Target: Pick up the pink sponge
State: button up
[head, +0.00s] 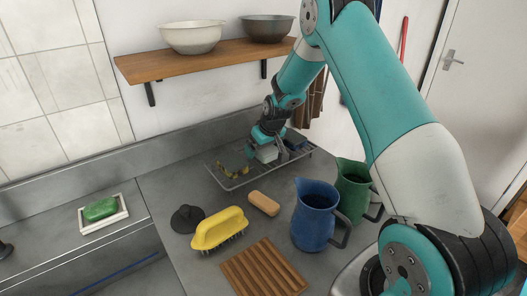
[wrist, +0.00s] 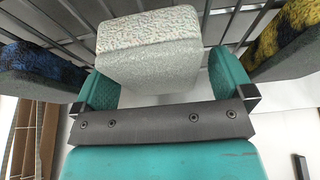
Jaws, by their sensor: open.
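No clearly pink sponge shows in either view. A pale grey-white sponge (head: 267,154) stands in the wire rack (head: 232,187) at the back of the counter. In the wrist view the pale sponge (wrist: 150,50) lies between the teal fingers of my gripper (wrist: 165,85). The fingers are open on either side of it, and I cannot tell whether they touch it. In the head view my gripper (head: 267,140) is down at the rack, partly hiding the sponge.
A yellow-and-dark sponge (wrist: 288,38) and a dark blue sponge (wrist: 40,70) flank the pale one closely. A blue jug (head: 315,215), green jug (head: 352,185), tan block (head: 264,203), yellow brush (head: 218,230) and slatted wooden board (head: 262,270) stand nearer. A shelf (head: 205,58) hangs above.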

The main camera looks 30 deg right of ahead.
jog(key=c, duration=1.1)
